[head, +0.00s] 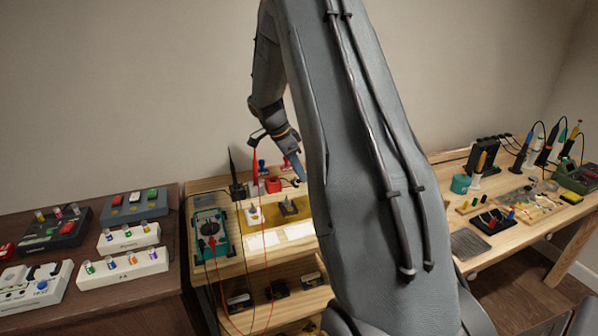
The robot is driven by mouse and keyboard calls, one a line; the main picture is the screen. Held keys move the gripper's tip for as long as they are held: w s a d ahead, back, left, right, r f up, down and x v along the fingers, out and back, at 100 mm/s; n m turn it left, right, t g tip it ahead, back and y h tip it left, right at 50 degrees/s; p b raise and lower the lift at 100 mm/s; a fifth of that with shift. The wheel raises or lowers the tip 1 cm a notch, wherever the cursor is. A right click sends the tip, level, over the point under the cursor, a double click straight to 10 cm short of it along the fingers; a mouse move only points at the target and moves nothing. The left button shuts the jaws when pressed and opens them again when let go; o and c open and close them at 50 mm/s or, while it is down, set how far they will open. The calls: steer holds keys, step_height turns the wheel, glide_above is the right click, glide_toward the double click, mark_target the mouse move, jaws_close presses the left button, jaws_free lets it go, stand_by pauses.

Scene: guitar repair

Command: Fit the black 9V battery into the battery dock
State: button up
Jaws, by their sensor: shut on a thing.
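My gripper (300,172) is at the end of my arm, pointing down above the right part of the middle wooden bench. It is small here and partly behind my large arm link. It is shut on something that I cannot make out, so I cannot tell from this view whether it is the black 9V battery. A small dark block (289,208) stands on a yellow pad on the bench, below the gripper. I cannot tell which thing is the battery dock; part of the bench is hidden behind my arm.
A teal meter (211,234) with red and black leads lies on the bench's left. Thin probes (232,172) stand at the back. Several dark boxes (239,302) sit on the shelf below. Pedals (123,271) fill the left table; tools (480,162) stand on the right bench.

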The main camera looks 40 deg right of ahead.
steer(key=shift+f+b, duration=0.35)
steer(key=shift+f, duration=0.1)
steer(key=o, duration=1.4)
steer(key=shift+r+p, duration=1.25)
steer(key=shift+r, duration=2.3)
